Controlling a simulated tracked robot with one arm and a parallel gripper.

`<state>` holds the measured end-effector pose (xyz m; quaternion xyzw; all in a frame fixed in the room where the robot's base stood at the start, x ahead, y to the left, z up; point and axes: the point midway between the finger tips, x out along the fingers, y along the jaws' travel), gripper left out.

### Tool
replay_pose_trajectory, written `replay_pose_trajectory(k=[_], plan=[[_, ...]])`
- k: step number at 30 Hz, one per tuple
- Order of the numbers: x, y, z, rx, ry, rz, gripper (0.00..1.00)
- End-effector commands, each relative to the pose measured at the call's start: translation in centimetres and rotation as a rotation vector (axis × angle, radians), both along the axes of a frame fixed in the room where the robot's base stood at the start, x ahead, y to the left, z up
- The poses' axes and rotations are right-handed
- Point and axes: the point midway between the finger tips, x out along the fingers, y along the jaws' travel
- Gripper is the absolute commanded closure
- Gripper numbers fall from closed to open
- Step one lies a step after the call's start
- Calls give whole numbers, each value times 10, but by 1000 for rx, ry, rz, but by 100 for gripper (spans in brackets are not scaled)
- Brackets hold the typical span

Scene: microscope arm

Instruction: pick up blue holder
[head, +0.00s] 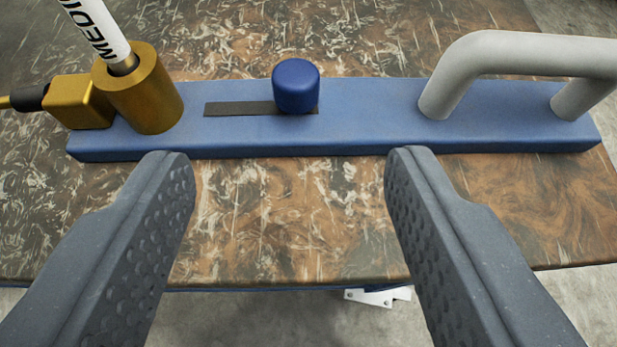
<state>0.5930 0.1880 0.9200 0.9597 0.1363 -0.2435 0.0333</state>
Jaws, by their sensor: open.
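A long blue holder (370,115) lies across the brown marbled table in the head view. It carries a gold cylinder (145,95) at its left end, a round blue knob (296,86) over a dark slot (238,108) near its middle, and a grey arched handle (520,55) at its right end. My gripper (290,155) is open and empty. Its two dark grey fingers are wide apart on the near side of the holder, with the knob between them in the picture. I cannot tell whether the fingertips touch anything.
A white lettered tube (95,28) stands in the gold cylinder. A gold block (77,101) with a black connector (30,97) is at the left. The table (285,220) is bare before the holder; its near edge and a white bracket (378,296) show below, above grey floor.

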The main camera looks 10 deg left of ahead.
Motion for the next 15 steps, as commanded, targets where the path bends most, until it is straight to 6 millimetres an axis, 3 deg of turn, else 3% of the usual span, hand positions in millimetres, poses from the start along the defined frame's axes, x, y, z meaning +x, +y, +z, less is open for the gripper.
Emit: replay_pose_trajectory(k=[5, 15], plan=[[3, 4, -10, -4, 5, 1, 48], [39, 13, -30, -3, 5, 0, 48]])
